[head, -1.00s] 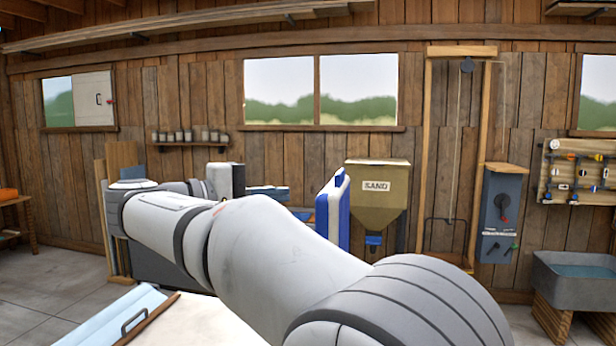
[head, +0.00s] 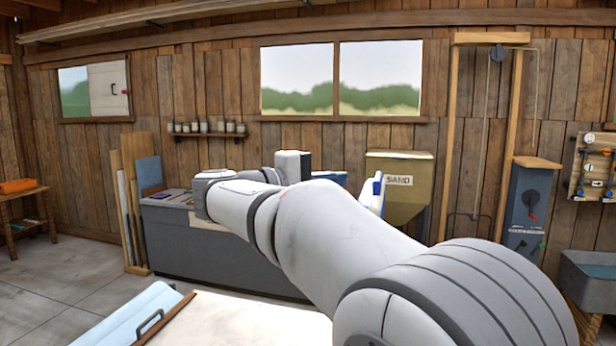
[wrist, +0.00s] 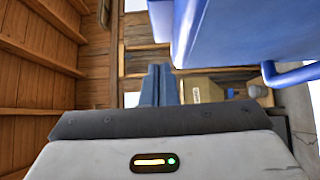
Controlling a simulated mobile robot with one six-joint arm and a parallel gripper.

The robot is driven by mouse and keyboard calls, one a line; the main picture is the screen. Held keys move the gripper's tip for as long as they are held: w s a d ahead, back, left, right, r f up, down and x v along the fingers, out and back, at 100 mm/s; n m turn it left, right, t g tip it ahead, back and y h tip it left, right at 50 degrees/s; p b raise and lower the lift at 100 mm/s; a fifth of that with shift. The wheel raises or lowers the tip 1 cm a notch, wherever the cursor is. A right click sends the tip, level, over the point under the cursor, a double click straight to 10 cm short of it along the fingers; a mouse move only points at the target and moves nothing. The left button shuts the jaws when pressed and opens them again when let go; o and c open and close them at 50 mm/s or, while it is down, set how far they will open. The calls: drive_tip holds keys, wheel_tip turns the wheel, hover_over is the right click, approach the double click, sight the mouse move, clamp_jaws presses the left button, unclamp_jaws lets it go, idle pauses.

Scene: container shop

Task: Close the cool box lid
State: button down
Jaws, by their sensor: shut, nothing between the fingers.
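The cool box lid (head: 374,190), blue and white, stands raised behind my arm in the head view. The fingers are hidden in the head view.
A long grey counter (head: 215,250) runs behind my arm. A sand hopper (head: 398,170) stands right of the lid. A grey winch cabinet (head: 530,210) and a water trough (head: 592,275) are farther right. Floor is free at left.

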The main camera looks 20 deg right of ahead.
drive_tip(key=s+d, duration=0.1)
drive_tip(key=d, duration=0.1)
drive_tip(key=s+d+p, duration=0.1)
drive_tip(key=shift+s+d, duration=0.1)
drive_tip(key=shift+d, duration=0.3)
